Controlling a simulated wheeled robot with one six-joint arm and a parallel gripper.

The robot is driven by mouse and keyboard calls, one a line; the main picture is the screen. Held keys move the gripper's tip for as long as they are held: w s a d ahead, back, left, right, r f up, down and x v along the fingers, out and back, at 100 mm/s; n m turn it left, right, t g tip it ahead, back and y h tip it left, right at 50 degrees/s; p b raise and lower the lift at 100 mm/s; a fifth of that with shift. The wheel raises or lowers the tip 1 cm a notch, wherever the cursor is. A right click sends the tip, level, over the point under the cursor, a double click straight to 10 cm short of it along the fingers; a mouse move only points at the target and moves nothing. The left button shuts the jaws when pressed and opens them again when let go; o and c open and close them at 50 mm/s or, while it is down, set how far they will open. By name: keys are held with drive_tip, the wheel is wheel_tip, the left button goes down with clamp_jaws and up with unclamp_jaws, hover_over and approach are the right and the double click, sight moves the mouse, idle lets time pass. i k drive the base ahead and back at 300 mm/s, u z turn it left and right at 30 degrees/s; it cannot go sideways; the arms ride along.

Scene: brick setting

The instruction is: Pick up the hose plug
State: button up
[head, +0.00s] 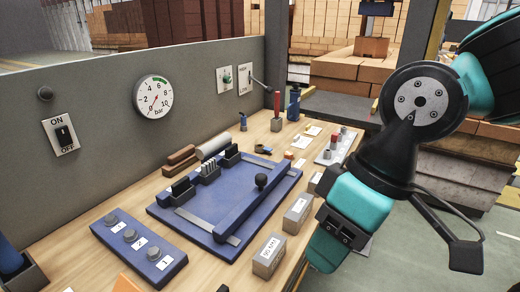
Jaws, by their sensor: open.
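I cannot single out the hose plug with certainty. A small dark piece with an orange part (262,150) lies on the wooden bench behind the blue fixture, and a small blue piece (243,122) stands further back by the wall; either is too small to identify. My gripper (328,250) is at the right, by the bench's front edge, with teal and black parts. It is open, and no object shows in it. It is well apart from both small pieces. Its fingertips are hard to make out from this angle.
The blue fixture (205,217) with a black knob (261,180) fills the bench middle. A blue button box (137,247) is front left. Grey labelled blocks (269,256) line the front edge. A blue bottle (294,104) stands at the back. A grey panel (95,140) with a gauge (154,96) bounds the bench.

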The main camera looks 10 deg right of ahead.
sight(243, 118)
drive_tip(key=z, duration=1.35)
drive_tip(key=i, duration=2.5)
drive_tip(key=u, duration=3.35)
